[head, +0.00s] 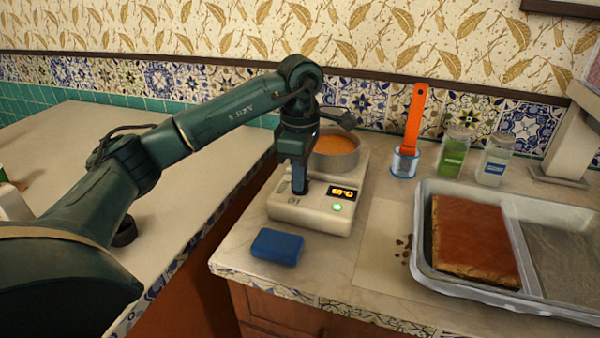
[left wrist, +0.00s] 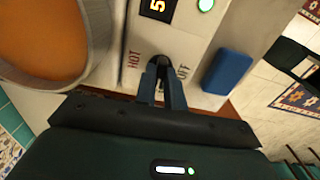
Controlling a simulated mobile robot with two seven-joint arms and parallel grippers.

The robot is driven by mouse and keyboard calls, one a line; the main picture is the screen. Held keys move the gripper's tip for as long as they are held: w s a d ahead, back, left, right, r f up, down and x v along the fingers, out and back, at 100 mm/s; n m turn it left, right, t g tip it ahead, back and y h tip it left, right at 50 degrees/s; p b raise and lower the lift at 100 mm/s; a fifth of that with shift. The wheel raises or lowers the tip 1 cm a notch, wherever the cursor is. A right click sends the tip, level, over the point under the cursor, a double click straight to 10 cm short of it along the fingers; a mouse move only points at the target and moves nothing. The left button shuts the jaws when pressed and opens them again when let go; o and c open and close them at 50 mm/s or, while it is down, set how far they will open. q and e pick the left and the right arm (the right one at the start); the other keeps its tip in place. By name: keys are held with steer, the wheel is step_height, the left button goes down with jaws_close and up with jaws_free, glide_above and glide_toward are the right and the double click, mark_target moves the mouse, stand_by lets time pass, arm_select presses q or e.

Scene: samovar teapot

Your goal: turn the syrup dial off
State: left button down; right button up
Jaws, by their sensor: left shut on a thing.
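The syrup warmer (head: 312,213) is a pale box on the counter with an amber lit display (head: 342,192) and a green light (head: 337,207). A metal pot (head: 336,160) of orange syrup sits on its back part. My left gripper (head: 299,188) points down at the warmer's front top, left of the display. In the left wrist view its narrow fingers (left wrist: 163,72) are closed together on the dial, between the printed word HOT and another partly covered word. The dial is almost fully hidden by the fingers, so its setting cannot be read. My right gripper is out of view.
A blue sponge-like block (head: 277,246) lies in front of the warmer. A gap separates the left counter (head: 210,150).

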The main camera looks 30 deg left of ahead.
arm_select(q)
steer(key=shift+r+n, duration=0.1)
steer(key=shift+n, duration=0.5)
steer(key=n+p, duration=0.1)
steer(key=n, duration=0.1)
steer(key=shift+n, duration=0.3)
steer(key=shift+n+p, duration=0.5)
steer(key=shift+n, duration=0.4)
steer(key=shift+n+p, duration=0.3)
steer(key=shift+n, duration=1.1)
steer(key=n+p, duration=0.1)
steer(key=n, duration=0.1)
steer(key=shift+n, duration=0.3)
steer(key=n+p, duration=0.1)
steer(key=n, duration=0.5)
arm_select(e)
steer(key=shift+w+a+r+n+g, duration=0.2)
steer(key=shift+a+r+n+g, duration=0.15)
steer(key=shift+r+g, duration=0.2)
arm_select(q)
steer(key=shift+n+p, duration=0.3)
steer(key=shift+n, duration=0.1)
